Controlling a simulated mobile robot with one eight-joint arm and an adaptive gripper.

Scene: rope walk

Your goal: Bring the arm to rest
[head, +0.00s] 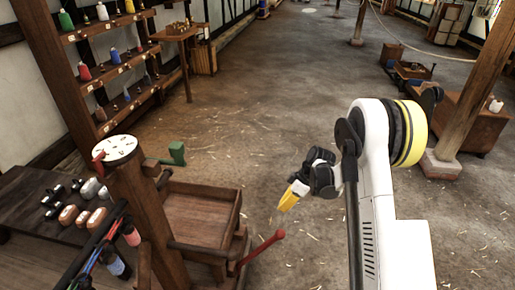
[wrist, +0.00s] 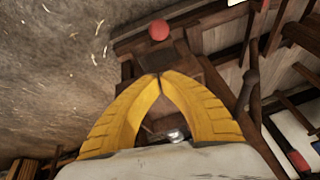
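My gripper (head: 287,203) has yellow fingers and hangs in the middle of the head view, at the end of my white arm. In the wrist view its two fingertips (wrist: 160,76) meet, and I see nothing held between them. In the head view the gripper is above and to the right of a wooden tray stand, close to a red-handled lever (head: 265,247). The lever's round red end (wrist: 158,30) shows just beyond the fingertips in the wrist view. I see no contact between them.
The wooden tray (head: 203,209) is empty beside a post with a white dial (head: 115,149) and a green handle (head: 176,153). A dark bench (head: 30,200) stands left, a shelf of spools (head: 108,60) behind. A wooden post (head: 472,100) stands right. The middle floor is open.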

